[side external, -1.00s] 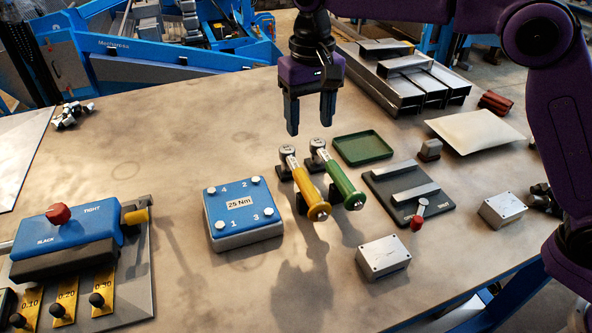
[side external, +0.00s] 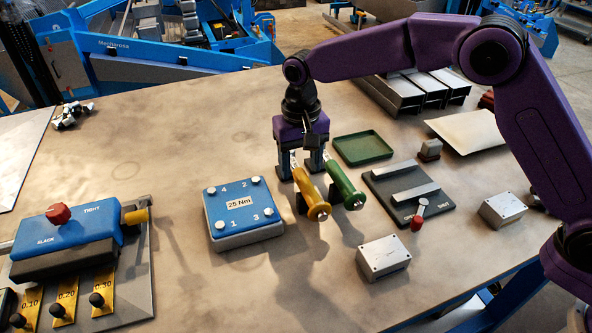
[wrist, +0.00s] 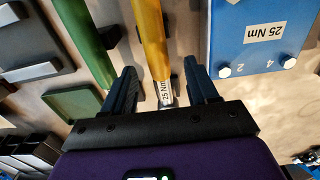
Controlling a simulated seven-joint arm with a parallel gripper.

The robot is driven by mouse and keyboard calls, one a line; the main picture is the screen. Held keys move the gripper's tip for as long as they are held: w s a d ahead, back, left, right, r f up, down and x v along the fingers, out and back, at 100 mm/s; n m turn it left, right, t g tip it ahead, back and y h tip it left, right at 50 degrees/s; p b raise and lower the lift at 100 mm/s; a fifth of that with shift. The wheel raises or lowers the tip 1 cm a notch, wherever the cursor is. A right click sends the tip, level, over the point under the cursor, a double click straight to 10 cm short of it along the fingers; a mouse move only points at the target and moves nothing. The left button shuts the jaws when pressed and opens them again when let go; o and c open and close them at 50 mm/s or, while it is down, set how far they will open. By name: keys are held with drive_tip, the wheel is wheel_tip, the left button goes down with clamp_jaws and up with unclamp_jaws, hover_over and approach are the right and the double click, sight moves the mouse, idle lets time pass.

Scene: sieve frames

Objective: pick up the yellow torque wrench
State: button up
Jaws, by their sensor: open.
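The yellow torque wrench (side external: 311,196) lies tilted on a dark support on the table, handle end toward the camera. The green wrench (side external: 345,190) lies beside it on the right. My gripper (side external: 302,168) is low at the far end of the yellow wrench, its fingers open. In the wrist view, the yellow wrench (wrist: 151,38) runs between the two open fingers of my gripper (wrist: 159,72), with its "25 Nm" label near them. Whether a finger touches it cannot be told. The green wrench (wrist: 83,25) is outside the left finger. The yellow wrench's head is hidden by my gripper.
A blue block marked "25 Nm" (side external: 242,210) with white bolts stands left of the wrenches. A green tray (side external: 362,147) is behind them and a dark plate with bars (side external: 400,200) is to the right. A grey box (side external: 383,257) stands in front.

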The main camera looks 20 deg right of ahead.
sight(301, 174)
drive_tip(key=shift+d+f, duration=0.1)
drive_tip(key=shift+f, duration=2.95)
drive_tip(key=shift+r, duration=0.1)
clamp_jaws()
